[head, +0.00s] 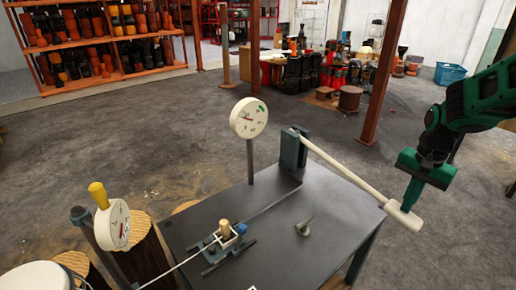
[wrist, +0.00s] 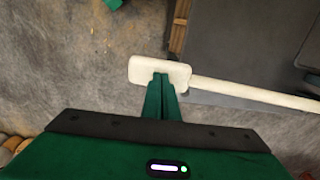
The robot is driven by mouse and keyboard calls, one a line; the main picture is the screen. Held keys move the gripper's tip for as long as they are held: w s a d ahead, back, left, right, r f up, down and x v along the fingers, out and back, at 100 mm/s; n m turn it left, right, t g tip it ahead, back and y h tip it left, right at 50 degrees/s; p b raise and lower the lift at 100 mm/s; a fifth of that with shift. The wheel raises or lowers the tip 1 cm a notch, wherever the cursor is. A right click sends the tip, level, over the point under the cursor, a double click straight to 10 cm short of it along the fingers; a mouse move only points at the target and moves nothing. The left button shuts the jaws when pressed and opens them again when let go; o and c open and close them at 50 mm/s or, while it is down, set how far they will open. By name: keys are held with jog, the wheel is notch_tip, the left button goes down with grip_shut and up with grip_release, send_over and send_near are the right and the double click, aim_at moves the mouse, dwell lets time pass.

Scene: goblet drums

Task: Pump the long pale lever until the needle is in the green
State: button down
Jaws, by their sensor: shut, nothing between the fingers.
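The dark table (head: 240,200) carries a small clamp-like fixture (head: 226,238) and a small grey peg (head: 304,227). A second gauge (head: 112,226) with a yellow knob (head: 98,195) stands at left, near log stumps. Orange posts and shelves of drums stand farther back.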

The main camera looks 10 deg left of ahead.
jog(key=shift+f, duration=1.5)
notch_tip(320, 180, up, 17)
jog(key=shift+s+d+r, duration=0.2)
jog(key=shift+s+d, duration=0.2)
jog(key=f, duration=1.7)
jog(key=shift+w+a+f, duration=0.25)
jog(key=shift+a+f, duration=0.05)
notch_tip(320, 180, up, 18)
jog(key=shift+s+d+f, duration=0.15)
jog(key=shift+s+d, duration=0.2)
jog(key=shift+d, duration=0.05)
